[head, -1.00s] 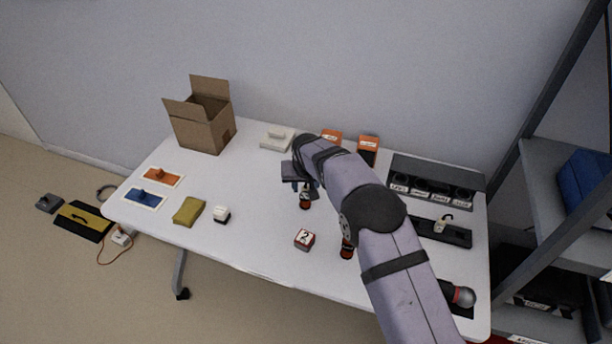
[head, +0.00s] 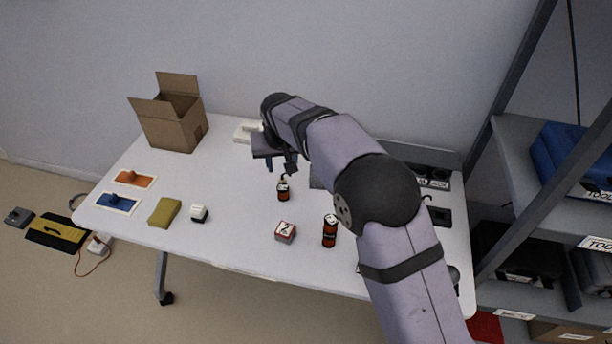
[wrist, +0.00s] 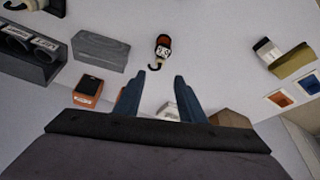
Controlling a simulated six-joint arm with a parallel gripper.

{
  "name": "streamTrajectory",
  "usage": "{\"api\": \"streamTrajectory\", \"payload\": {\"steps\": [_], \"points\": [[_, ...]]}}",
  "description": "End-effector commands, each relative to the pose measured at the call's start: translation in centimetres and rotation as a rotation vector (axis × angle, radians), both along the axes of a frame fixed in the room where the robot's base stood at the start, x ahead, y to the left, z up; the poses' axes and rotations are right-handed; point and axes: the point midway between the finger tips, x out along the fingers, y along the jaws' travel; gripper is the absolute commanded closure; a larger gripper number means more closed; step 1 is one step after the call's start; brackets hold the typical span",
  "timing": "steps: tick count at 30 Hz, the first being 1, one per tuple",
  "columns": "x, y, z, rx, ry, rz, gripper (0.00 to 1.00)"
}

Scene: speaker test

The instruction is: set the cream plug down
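A small cream piece with a dark curved cable, which looks like the cream plug (wrist: 31,4), shows at the top left edge of the wrist view, partly cut off. In the head view my arm hides most of it; only the dark cable hook and part of the black strip (head: 440,215) show at the right of the table. My gripper (wrist: 160,74) is open, with nothing between its blue fingers. In the head view my gripper (head: 276,163) hangs over the back middle of the table, well left of the strip.
A dark orange bottle (head: 283,190) with a hooked top stands just in front of my gripper. A second bottle (head: 329,231) and a numbered cube (head: 285,231) stand nearer the front. A cardboard box (head: 172,122) is at the back left.

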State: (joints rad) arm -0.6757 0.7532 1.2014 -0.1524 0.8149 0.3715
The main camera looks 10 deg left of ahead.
Motion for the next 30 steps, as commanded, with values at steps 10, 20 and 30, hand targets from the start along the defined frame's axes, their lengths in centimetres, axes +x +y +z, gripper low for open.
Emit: {"api": "streamTrajectory", "payload": {"steps": [10,20,30], "points": [[-0.3,-5.2,0.4,-0.022,0.033,-0.043,0.64],[-7.4,-22.7,0.2,-0.079,0.174,-0.192,0.64],[-21.8,-34.3,-2.2,-0.085,0.33,-0.333,0.64]]}}
